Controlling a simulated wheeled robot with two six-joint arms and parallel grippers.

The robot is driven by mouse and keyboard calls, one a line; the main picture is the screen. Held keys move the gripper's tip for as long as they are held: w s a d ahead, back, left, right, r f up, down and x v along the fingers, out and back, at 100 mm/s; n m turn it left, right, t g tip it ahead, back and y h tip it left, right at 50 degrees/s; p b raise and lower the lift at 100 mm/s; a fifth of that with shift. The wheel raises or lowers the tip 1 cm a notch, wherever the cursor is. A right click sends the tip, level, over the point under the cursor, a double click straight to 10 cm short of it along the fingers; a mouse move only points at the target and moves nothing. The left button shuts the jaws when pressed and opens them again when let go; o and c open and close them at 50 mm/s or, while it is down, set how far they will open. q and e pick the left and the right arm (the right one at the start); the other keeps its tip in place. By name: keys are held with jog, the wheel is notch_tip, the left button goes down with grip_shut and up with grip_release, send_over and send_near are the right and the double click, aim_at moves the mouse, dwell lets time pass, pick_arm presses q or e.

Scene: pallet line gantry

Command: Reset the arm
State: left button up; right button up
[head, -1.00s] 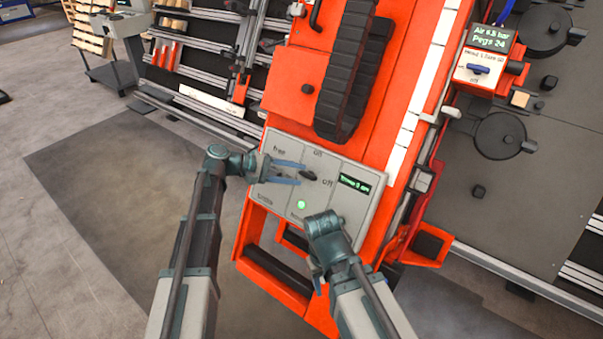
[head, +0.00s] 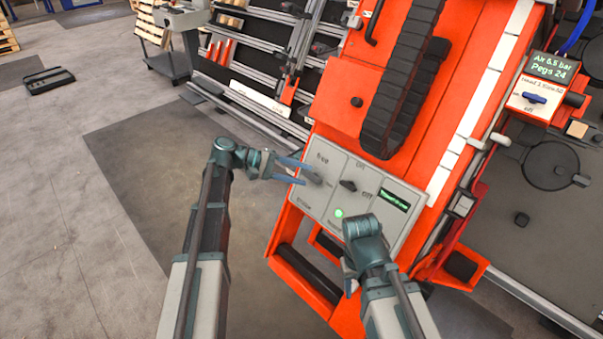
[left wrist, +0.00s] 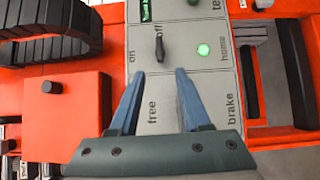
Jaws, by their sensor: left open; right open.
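The grey control panel (head: 320,205) sits on the orange machine and is marked free, brake, on, off and home. A black switch (head: 348,185) stands between on and off; it also shows in the left wrist view (left wrist: 160,46). A green round light (head: 338,213) glows by the home marking and shows in the left wrist view (left wrist: 203,49). My left gripper (head: 304,171) is open with nothing held, its blue fingers over the free and brake side, left of the switch. My right gripper (head: 350,286) is below the panel, its fingers mostly hidden by its own wrist.
The orange machine (head: 330,100) carries a black cable chain (head: 405,75). A small display (head: 395,200) on the panel is too small to read. Open floor (head: 80,220) lies to the left.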

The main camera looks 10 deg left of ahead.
pick_arm(q)
jog(key=s+d+r+m+g+y+p, duration=0.2)
jog(key=s+d+m+g+y+p, duration=0.3)
jog(key=s+d+p, duration=0.55)
jog(key=s+a+r+m+t+y+p, duration=0.1)
jog(key=s+r+m+y+p, duration=0.1)
jog(key=s+y+p, duration=0.3)
jog(key=s+a+r+m+t+y+p, duration=0.1)
jog(key=s+r+y+p, duration=0.3)
jog(key=s, duration=0.5)
jog(key=shift+s+a+m+y+p, duration=0.15)
jog(key=shift+a+m+y+p, duration=0.4)
jog(key=shift+m+p, duration=0.55)
